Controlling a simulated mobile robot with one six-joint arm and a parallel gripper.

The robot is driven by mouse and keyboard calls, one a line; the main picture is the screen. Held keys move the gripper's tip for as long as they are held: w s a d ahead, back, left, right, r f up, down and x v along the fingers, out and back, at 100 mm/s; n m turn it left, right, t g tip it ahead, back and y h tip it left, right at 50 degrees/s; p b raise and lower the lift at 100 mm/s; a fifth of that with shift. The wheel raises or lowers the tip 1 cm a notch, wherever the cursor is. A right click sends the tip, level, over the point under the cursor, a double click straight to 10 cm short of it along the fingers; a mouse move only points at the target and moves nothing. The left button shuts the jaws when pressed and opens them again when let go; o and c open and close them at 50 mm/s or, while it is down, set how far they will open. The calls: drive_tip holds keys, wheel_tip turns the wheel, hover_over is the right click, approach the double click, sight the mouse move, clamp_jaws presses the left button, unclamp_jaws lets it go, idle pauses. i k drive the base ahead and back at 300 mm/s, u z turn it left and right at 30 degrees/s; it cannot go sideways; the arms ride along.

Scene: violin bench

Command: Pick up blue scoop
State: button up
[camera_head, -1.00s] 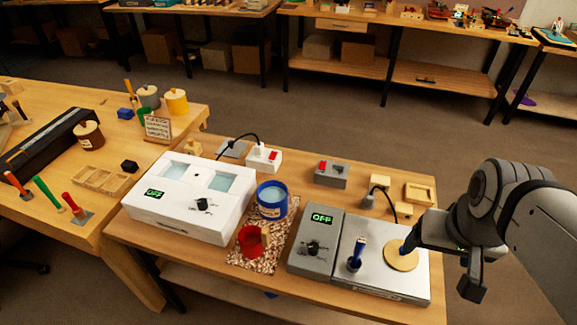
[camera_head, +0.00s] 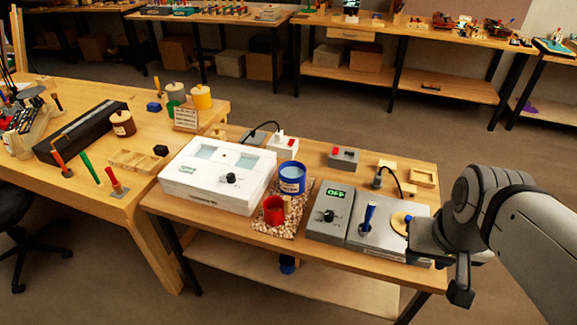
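A small upright tool with a blue handle (camera_head: 369,215) stands on the silver plate of the right-hand device; its lower end is dark, and I cannot tell whether it is a scoop. A dark blue object (camera_head: 287,264) shows below the front edge of the bench, too small to identify. A blue tin (camera_head: 292,178) stands on the speckled mat, with a red cup (camera_head: 274,211) in front of it. My gripper (camera_head: 440,262) hangs by the right end of the bench, right of the blue-handled tool and apart from it. Its fingertips are not clear, and I see nothing held.
A large white device (camera_head: 215,196) fills the bench's left part. A grey control box (camera_head: 326,227) reading OFF adjoins the silver plate (camera_head: 387,241). A round wooden disc (camera_head: 401,219) lies close to my gripper. A longer table (camera_head: 150,190) stands left; floor is open behind.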

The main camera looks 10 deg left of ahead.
sight(365, 228)
drive_tip(key=u, duration=2.35)
drive_tip(key=k, duration=0.6)
drive_tip(key=z, duration=1.1)
drive_tip(key=i, duration=1)
drive_tip(key=u, duration=0.1)
